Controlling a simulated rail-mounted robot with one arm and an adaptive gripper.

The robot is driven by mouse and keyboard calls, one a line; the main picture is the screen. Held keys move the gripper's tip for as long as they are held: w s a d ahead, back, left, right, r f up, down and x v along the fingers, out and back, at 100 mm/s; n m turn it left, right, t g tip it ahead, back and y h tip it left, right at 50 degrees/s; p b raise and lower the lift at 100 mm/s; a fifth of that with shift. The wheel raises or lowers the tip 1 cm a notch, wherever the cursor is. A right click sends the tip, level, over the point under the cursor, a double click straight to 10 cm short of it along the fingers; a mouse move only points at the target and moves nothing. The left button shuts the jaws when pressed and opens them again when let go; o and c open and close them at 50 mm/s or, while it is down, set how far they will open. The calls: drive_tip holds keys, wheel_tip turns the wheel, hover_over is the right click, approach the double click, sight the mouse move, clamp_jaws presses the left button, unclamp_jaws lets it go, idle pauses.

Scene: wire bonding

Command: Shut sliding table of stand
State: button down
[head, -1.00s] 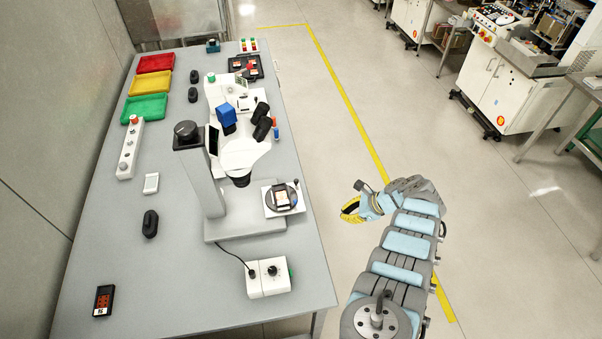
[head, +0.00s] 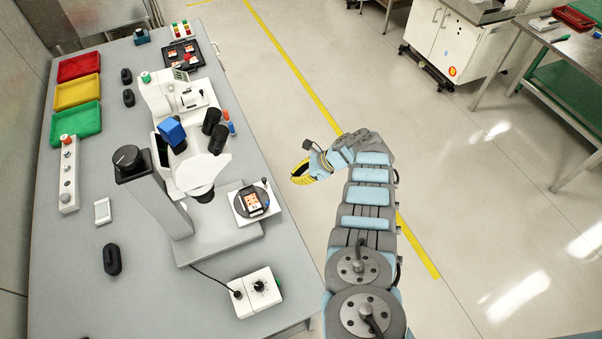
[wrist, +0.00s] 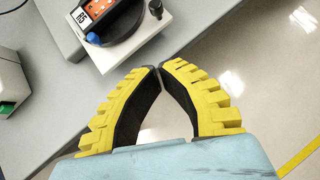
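The stand (head: 222,240) is a grey base with a column, carrying a white microscope (head: 188,172) on the bench. Its sliding table (head: 238,203) is a white square plate with a round dark stage (head: 262,197) and a small tray with orange parts. The plate sticks out to the right of the column, toward the bench edge. In the wrist view, the sliding table (wrist: 140,48) lies just beyond my fingertips, with a dark knob at its corner. My gripper (head: 293,177) is right of the plate, apart from it. Its yellow-backed fingers (wrist: 159,67) meet at the tips, with nothing between them.
A white control box (head: 257,291) with a cable sits in front of the stand. Red, yellow and green trays (head: 76,122) are at the back left. The floor right of the bench is open, with a yellow line (head: 290,72). White cabinets (head: 436,40) stand farther off.

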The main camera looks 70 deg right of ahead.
sight(230, 199)
drive_tip(key=x, duration=0.2)
drive_tip(key=b+x, duration=0.1)
drive_tip(key=x, duration=0.2)
drive_tip(key=w+r+b+x, duration=0.1)
drive_tip(key=x, duration=0.1)
drive_tip(key=shift+w+a, duration=0.2)
drive_tip(key=shift+w, duration=0.05)
drive_tip(key=shift+w+a, duration=0.15)
drive_tip(key=shift+w, duration=0.55)
drive_tip(key=w+a+p, duration=0.3)
drive_tip(key=w+a, duration=0.1)
drive_tip(key=w, duration=0.1)
drive_tip(key=w+a+p, duration=0.2)
drive_tip(key=w+a, duration=0.3)
drive_tip(key=shift+p, duration=0.4)
drive_tip(key=shift+s, duration=0.1)
